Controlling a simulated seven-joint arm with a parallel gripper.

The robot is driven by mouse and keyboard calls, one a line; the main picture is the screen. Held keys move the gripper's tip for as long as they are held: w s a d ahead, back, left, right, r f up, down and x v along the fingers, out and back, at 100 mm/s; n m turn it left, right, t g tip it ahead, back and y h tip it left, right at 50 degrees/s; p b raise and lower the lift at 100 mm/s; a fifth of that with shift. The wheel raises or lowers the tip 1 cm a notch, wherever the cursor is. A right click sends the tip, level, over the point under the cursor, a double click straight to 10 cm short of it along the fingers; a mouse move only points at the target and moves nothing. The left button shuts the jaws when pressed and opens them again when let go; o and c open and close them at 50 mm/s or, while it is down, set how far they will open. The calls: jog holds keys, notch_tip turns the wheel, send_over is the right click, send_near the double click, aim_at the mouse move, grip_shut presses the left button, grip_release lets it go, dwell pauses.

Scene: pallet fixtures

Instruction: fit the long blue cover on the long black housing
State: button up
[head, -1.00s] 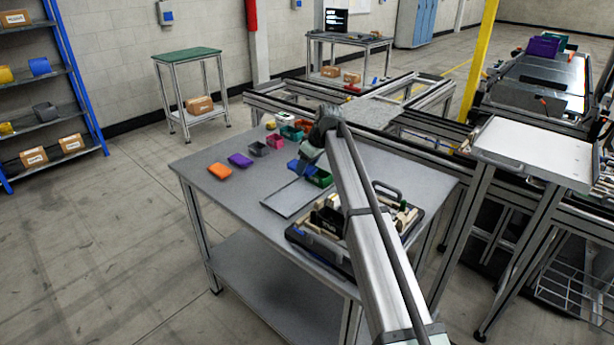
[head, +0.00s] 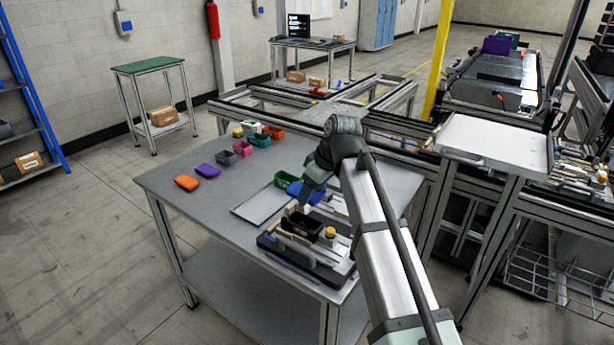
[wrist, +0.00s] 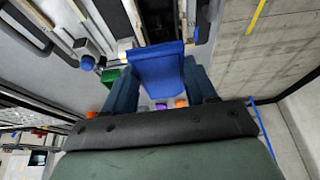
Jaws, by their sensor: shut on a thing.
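The long blue cover (head: 306,196) is held in my gripper (head: 312,190), just above the table behind the pallet fixture. In the wrist view the blue cover (wrist: 157,70) shows as a broad blue block between the two fingers, which are shut on it. A long black housing (head: 307,228) sits among pale and grey parts on the fixture, in front of the cover and apart from it. In the wrist view a black part (wrist: 165,18) shows beyond the cover; I cannot tell whether it is the housing.
The dark pallet fixture (head: 335,268) lies at the table's front right. A grey plate (head: 258,205) and a green box (head: 286,180) lie close by. Orange (head: 187,183) and purple (head: 208,171) covers and several small boxes stand farther left and back. The table's left front is clear.

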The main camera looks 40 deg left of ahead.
jog(key=shift+s+d+f, duration=0.2)
jog(key=shift+s+d, duration=0.1)
jog(key=shift+s, duration=0.05)
jog(key=shift+f, duration=3.1)
jog(key=shift+f, duration=0.7)
jog(key=o, duration=1.1)
jog(key=v, duration=1.3)
jog(key=shift+d+r, duration=0.15)
jog(key=shift+r, duration=0.15)
